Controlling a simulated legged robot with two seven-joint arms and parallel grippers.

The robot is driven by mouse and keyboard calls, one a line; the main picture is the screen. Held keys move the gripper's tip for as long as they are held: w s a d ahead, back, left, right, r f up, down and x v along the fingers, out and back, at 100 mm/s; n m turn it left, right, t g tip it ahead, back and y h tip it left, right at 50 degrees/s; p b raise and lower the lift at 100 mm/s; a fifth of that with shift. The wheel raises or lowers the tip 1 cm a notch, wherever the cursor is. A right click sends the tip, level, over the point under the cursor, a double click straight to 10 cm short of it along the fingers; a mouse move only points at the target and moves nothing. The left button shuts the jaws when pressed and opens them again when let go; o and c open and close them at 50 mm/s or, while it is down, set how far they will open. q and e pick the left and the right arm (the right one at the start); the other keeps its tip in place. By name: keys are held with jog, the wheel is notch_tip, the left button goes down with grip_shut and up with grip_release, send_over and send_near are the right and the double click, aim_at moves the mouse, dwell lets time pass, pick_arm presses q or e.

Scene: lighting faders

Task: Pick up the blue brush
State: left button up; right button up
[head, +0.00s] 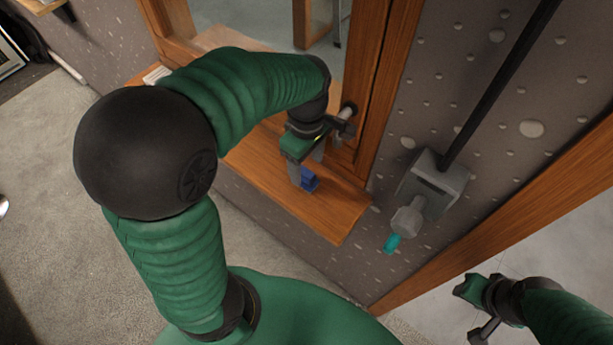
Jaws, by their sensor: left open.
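The blue brush (310,181) is a small dark blue shape on the wooden ledge (335,218) below the window. My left gripper (307,170) reaches down over the ledge with its fingers apart. The brush shows just beside and below the fingers, and part of it is hidden by the gripper. I cannot tell whether a finger touches it. My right gripper (470,288) is at the lower right, far from the brush, and its jaw opening is not clear.
A wooden window frame (385,80) rises behind the ledge. A grey wall box (432,185) with a dark pipe and a teal-tipped knob hangs to the right. A wooden door frame (500,215) runs diagonally near my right arm. The ledge's front right end is bare.

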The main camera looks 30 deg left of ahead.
aim_at(306, 171)
pick_arm(q)
jog(key=f, duration=0.4)
jog(key=shift+s+d+f, duration=0.1)
jog(key=shift+s+f, duration=0.1)
jog(key=shift+f, duration=0.45)
jog(key=shift+w+a+f, duration=0.1)
jog(key=shift+a, duration=0.15)
jog(key=shift+d, duration=0.15)
grip_shut()
